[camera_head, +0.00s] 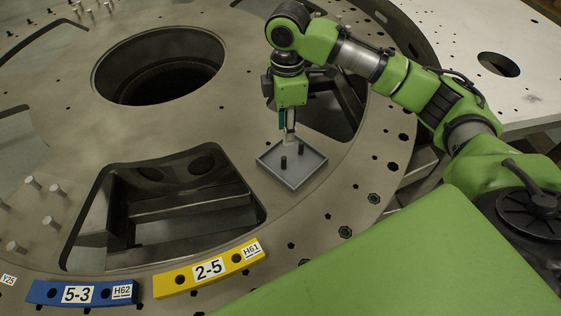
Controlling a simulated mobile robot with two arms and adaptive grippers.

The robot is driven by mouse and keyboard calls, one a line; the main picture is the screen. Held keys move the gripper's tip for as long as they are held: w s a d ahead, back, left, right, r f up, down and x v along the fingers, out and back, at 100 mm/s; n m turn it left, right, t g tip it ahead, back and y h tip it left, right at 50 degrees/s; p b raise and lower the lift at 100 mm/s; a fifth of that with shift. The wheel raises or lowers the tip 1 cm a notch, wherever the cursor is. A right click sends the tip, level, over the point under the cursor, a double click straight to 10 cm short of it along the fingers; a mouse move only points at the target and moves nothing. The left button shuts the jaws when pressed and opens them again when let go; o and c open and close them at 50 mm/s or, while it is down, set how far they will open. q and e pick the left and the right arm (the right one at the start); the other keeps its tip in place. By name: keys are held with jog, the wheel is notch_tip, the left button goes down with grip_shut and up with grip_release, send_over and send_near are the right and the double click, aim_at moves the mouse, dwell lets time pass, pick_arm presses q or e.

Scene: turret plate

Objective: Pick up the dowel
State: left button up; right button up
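A small grey square tray (293,182) lies on the large metal plate, right of centre. Two dark dowels stand upright in it: one dowel (284,163) near its middle and one dowel (301,149) further back. My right gripper (290,138) points down over the back part of the tray, behind the front dowel and just left of the back one. Its fingers are small here and seen from the side, so I cannot tell whether they are open or shut. I see no dowel between them. My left gripper is not in view.
The metal turret plate (240,115) has a large round hole (158,65) and wide cut-outs. A blue block (82,292) marked 5-3 and a yellow block (209,269) marked 2-5 lie along its front rim. Several light metal pegs (47,222) stand at the left.

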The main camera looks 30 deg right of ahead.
aim_at(284, 157)
jog(key=f, duration=0.4)
jog(key=f+p, duration=0.1)
jog(key=f, duration=0.2)
jog(key=shift+s, duration=0.4)
jog(key=shift+w+f, duration=0.2)
jog(key=shift+f, duration=0.3)
jog(key=f+p, duration=0.1)
jog(key=f, duration=0.1)
jog(key=f+p, duration=0.1)
jog(key=f, duration=0.1)
jog(key=shift+w+a+f, duration=0.1)
jog(key=shift+a+f, duration=0.05)
jog(key=shift+a, duration=0.05)
jog(key=shift+f, duration=0.3)
grip_shut()
